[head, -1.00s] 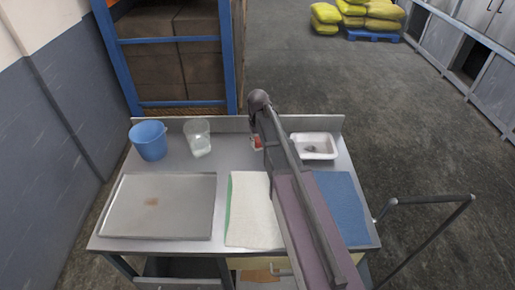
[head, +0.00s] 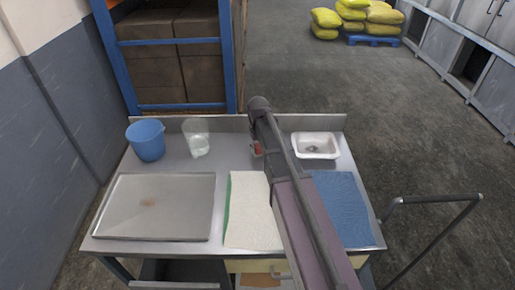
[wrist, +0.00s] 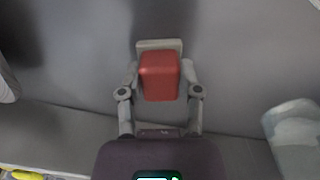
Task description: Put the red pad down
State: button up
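The red pad (wrist: 160,76) sits between the two fingers of my gripper (wrist: 160,82) in the wrist view, with a finger against each side. A pale grey piece (wrist: 158,44) shows at its far edge. In the head view a small part of the red pad (head: 257,149) shows beside my arm, over the back middle of the steel table (head: 230,158). My arm hides most of the gripper there. I cannot tell whether the pad touches the table.
A blue bucket (head: 146,141) and a clear beaker (head: 197,137) stand at the back left. A metal tray (head: 185,205) lies front left, a white cloth (head: 250,210) front middle, a blue mat (head: 342,205) front right. A white dish (head: 316,146) stands back right. A raised edge (head: 230,122) runs behind.

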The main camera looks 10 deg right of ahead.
aim_at(258, 146)
jog(key=o, duration=0.4)
jog(key=shift+r, duration=0.15)
notch_tip(258, 146, up, 12)
jog(key=p, duration=1.2)
jog(key=shift+s, duration=0.1)
dwell(0.7)
jog(key=s+m, duration=0.2)
jog(key=s, duration=1.8)
